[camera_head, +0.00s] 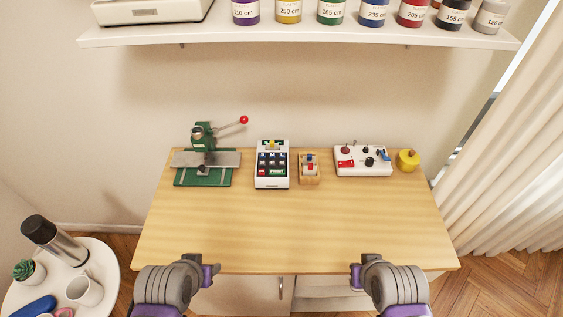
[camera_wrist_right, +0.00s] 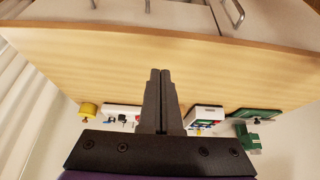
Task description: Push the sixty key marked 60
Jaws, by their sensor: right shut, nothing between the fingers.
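A white device with dark, red and green keys and a yellow part on top (camera_head: 272,184) stands at the back middle of the wooden table (camera_head: 290,230). Its key markings are too small to read, so I cannot tell which key is marked 60. It also shows, partly hidden, in the right wrist view (camera_wrist_right: 208,112). My left gripper (camera_head: 212,275) is at the table's front edge, left of centre; its fingers are too small to judge. My right gripper (camera_head: 355,275) is at the front edge, right of centre. In the right wrist view its fingers (camera_wrist_right: 160,72) are shut and empty, apart from everything.
A green press with a red-knobbed lever (camera_head: 200,135) stands left of the device. A small wooden block with red and blue parts (camera_head: 309,178), a white control box (camera_head: 375,171) and a yellow object (camera_head: 408,161) stand right. The front table area is clear. A shelf (camera_head: 290,38) hangs above.

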